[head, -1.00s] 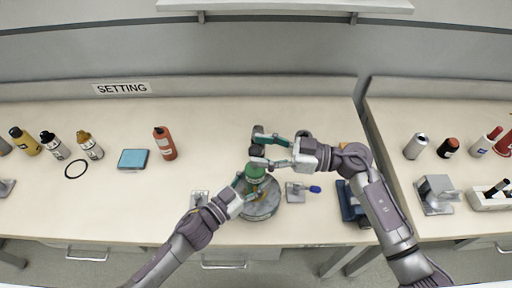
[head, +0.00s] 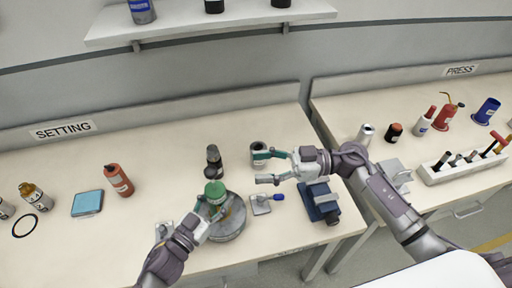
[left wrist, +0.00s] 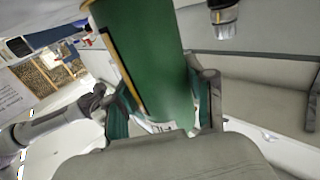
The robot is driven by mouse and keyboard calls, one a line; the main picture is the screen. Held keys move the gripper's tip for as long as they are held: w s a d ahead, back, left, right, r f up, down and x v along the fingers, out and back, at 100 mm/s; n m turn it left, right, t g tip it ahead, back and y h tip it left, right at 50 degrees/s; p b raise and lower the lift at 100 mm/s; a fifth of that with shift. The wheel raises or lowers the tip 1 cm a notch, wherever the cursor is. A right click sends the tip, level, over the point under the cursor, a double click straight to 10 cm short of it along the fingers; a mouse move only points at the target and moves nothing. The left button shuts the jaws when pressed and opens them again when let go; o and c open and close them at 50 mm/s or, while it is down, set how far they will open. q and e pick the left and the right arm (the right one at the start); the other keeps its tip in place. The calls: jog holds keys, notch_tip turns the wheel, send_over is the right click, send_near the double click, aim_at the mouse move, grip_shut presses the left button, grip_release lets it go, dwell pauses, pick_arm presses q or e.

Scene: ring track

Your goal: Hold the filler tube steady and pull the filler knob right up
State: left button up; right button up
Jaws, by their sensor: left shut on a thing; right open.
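The green filler tube (head: 216,189) stands upright on a round grey base (head: 230,228). My left gripper (head: 212,209) is shut around its side. In the left wrist view, the tube (left wrist: 150,60) sits between the fingers of this gripper (left wrist: 163,115). A dark piece (head: 213,160) shows right above the tube's top in the head view; I cannot tell whether it is the filler knob or a separate thing behind the tube. My right gripper (head: 264,168) is open and empty, to the right of the tube and apart from it.
A grey cup-like container (head: 258,153) is close behind the right gripper. A small metal block with a blue handle (head: 261,204) and a dark blue device (head: 320,202) lie right of the base. A red bottle (head: 118,180) and a blue pad (head: 87,202) are on the left.

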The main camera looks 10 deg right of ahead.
pick_arm(q)
jog(key=o, duration=1.4)
